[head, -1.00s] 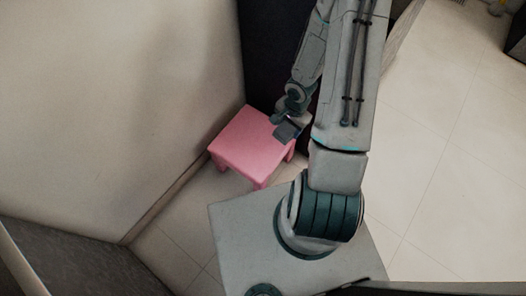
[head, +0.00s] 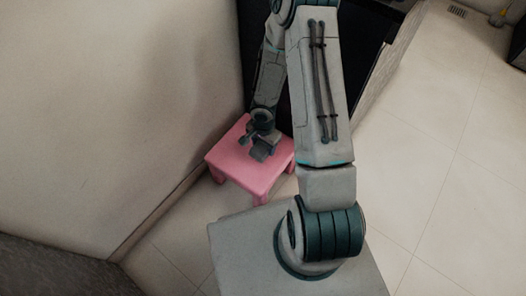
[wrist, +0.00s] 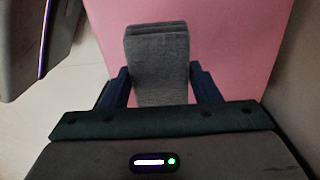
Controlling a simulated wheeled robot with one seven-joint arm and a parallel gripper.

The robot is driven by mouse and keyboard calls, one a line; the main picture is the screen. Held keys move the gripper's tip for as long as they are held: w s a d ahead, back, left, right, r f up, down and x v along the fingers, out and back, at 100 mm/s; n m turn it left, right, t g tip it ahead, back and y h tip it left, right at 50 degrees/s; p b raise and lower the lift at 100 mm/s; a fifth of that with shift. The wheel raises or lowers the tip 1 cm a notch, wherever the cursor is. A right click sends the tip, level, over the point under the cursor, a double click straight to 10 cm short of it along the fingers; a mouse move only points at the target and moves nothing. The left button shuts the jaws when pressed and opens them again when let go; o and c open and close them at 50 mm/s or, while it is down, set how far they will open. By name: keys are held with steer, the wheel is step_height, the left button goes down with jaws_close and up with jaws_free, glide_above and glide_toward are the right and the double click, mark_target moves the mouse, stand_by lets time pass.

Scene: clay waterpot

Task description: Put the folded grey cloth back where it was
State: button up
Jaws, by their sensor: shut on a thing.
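The folded grey cloth (wrist: 158,68) is between the two fingers of my gripper (wrist: 162,85) in the wrist view, and the fingers are shut on its sides. In the head view the cloth (head: 261,151) shows as a small dark grey piece below my gripper (head: 256,141), over the top of the pink stool (head: 230,160). The pink stool top also fills much of the wrist view (wrist: 235,45) behind the cloth. I cannot tell whether the cloth touches the stool top.
The stool stands in a corner between a pale wall (head: 120,110) on the left and a dark cabinet (head: 370,40) behind. Light tiled floor (head: 440,150) is open on the right. The visible stool top around the cloth is bare.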

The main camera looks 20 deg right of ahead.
mark_target(263, 150)
steer(key=shift+f+b, duration=1.1)
steer(key=shift+f, duration=0.85)
steer(key=shift+f, duration=0.1)
steer(key=o, duration=0.9)
